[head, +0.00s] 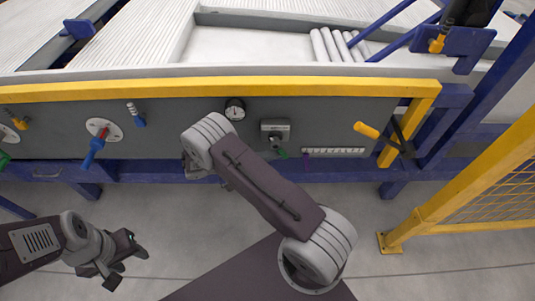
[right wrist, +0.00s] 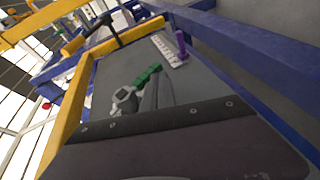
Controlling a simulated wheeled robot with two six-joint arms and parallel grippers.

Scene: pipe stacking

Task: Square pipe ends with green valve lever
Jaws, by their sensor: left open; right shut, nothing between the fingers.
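The valve with the green lever (head: 278,151) is on a small grey box (head: 275,128) on the dark panel; the lever hangs below it. The green lever (right wrist: 147,75) also shows in the right wrist view. Several white pipes (head: 338,45) lie side by side in the tray above the panel, their ends uneven or partly cut off by the rim. My right gripper (head: 193,168) is shut and empty, left of the green lever, mostly hidden behind its own wrist. My left gripper (head: 124,264) is open and empty, low over the floor at the lower left.
A yellow mesh fence (head: 490,180) stands at right. Floor below is clear.

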